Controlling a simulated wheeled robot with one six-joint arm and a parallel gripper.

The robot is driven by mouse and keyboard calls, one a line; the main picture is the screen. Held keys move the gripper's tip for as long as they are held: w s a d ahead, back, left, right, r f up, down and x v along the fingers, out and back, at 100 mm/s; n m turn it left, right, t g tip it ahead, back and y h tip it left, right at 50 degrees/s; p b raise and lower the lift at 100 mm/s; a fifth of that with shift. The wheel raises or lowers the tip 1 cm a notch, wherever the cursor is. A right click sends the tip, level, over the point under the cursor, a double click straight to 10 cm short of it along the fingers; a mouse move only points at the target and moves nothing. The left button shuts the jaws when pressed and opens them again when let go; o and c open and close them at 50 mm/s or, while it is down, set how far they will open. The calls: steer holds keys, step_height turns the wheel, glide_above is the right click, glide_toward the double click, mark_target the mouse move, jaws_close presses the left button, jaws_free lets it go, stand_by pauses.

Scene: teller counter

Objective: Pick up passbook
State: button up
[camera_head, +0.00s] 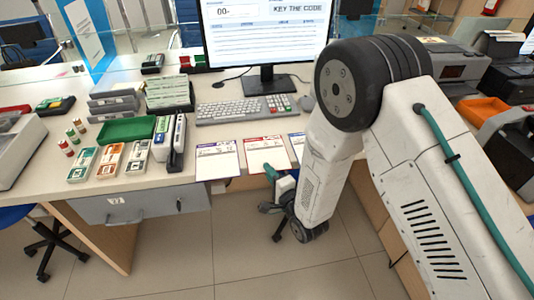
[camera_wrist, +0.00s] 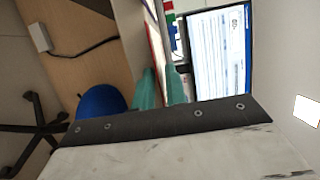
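No item is clearly readable as the passbook. White printed sheets with coloured headers also lie at the front edge, a blue-headed one (camera_head: 217,160) and a red-headed one (camera_head: 264,154). My gripper (camera_head: 270,174) hangs just in front of the counter edge, below the red-headed sheet.
A keyboard (camera_head: 238,110) and monitor (camera_head: 266,40) stand behind the sheets. A green tray (camera_head: 126,129) and upright dark holders (camera_head: 176,140) sit left. A drawer (camera_head: 130,204) is below. A blue stool (camera_wrist: 100,103) is near in the wrist view. Open floor lies in front.

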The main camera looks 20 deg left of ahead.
jaws_close()
step_height(320, 180, up, 4)
steer(key=shift+f, duration=0.1)
steer(key=r+v, duration=0.1)
steer(key=v, duration=1.5)
steer(key=shift+w+d, duration=0.3)
steer(key=shift+r, duration=0.15)
steer(key=shift+w, duration=0.1)
